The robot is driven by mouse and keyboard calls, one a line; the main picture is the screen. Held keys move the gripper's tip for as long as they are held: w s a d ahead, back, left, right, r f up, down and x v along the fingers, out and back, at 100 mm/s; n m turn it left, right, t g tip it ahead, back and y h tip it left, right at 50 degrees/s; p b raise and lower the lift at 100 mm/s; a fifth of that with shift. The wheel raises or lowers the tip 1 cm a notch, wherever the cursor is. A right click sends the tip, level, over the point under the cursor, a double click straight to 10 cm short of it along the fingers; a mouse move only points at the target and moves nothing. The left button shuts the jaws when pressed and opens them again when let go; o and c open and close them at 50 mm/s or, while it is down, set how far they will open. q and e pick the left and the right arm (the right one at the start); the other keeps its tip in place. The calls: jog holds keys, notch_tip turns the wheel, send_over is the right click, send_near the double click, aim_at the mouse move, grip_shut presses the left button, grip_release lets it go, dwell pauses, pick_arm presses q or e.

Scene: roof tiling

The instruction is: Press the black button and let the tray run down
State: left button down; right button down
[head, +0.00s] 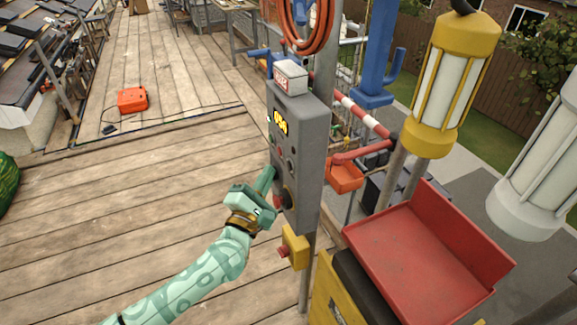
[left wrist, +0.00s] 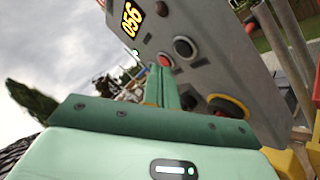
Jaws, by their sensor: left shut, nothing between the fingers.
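A grey control box (head: 312,150) stands on a post in the head view, with a lit yellow number display (head: 280,122). In the left wrist view its face carries a black button (left wrist: 185,47) with a pale ring, a red button (left wrist: 165,60) to the left of it, and a knob on a yellow ring (left wrist: 228,105). My left gripper (head: 269,176) is shut and empty, its fingertips (left wrist: 158,72) close to the box's face near the red button. I cannot tell whether they touch. A red tray (head: 425,250) is at the lower right. My right gripper is out of view.
A yellow box with a red button (head: 283,252) hangs below the control box. A smaller orange-red tray (head: 345,175) sits beyond the post. A yellow-framed lamp (head: 455,85) stands at the right. The plank deck (head: 170,180) at left is mostly clear around an orange case (head: 132,99).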

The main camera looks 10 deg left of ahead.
aim_at(290, 165)
pick_arm(q)
jog(key=shift+w+d, duration=0.5)
jog(key=shift+d, duration=0.2)
jog(key=shift+d, duration=0.1)
dwell(1.5)
jog(key=shift+w+d, duration=0.25)
jog(key=shift+d, duration=0.05)
